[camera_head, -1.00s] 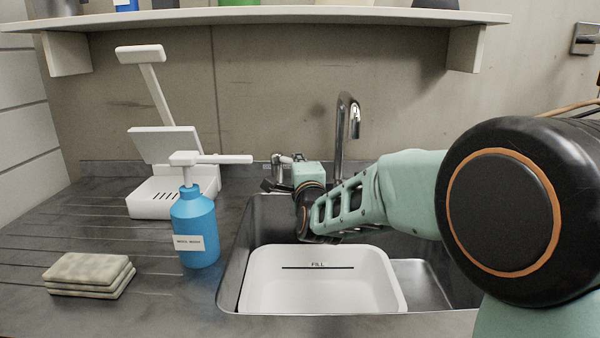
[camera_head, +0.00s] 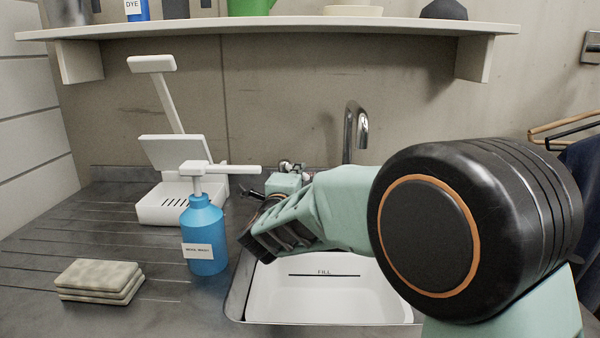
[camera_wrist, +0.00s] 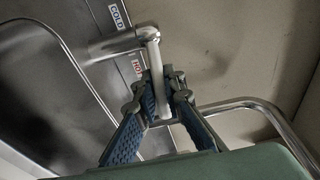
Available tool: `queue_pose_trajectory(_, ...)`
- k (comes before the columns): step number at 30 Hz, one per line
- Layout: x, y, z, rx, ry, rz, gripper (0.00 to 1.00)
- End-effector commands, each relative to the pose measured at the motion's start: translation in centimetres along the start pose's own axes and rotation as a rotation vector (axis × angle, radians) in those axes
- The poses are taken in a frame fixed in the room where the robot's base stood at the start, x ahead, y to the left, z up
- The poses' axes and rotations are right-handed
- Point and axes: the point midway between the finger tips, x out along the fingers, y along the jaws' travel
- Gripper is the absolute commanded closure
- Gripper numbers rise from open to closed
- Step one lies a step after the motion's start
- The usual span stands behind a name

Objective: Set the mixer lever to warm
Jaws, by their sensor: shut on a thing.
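The chrome mixer lever (camera_wrist: 151,50) shows in the wrist view, with its end down between my fingers. My gripper (camera_wrist: 160,88) is shut on it, one blue-padded finger on each side. The lever's chrome body (camera_wrist: 112,45) runs to the left. A COLD label (camera_wrist: 118,17) and a red HOT label (camera_wrist: 137,67) are on the metal behind it. In the head view, my gripper (camera_head: 270,187) is at the back of the sink, left of the curved spout (camera_head: 355,130). My arm hides most of the mixer there, with only a bit of chrome showing.
A blue pump bottle (camera_head: 203,232) stands close to the left of my wrist. A white washing-up bowl (camera_head: 325,301) marked FILL sits in the sink below my arm. A white scale-like device (camera_head: 165,207) and stacked sponges (camera_head: 97,278) are further left. A shelf (camera_head: 300,22) runs overhead.

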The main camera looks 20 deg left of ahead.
Motion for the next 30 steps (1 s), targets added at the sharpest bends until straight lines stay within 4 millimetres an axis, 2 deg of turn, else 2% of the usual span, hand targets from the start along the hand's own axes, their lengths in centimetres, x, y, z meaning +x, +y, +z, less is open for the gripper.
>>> queue_pose_trajectory(11,0.0,0.0,0.1,0.001,0.001,0.000,1.00)
queue_pose_trajectory(12,0.0,0.0,0.1,0.001,0.001,0.000,0.86)
queue_pose_trajectory(16,0.0,0.0,0.0,0.001,0.001,0.000,0.72)
queue_pose_trajectory(25,-0.2,0.0,0.0,0.001,0.001,0.000,0.72)
queue_pose_trajectory(30,-2.1,-0.1,0.0,0.001,0.001,-0.001,0.72)
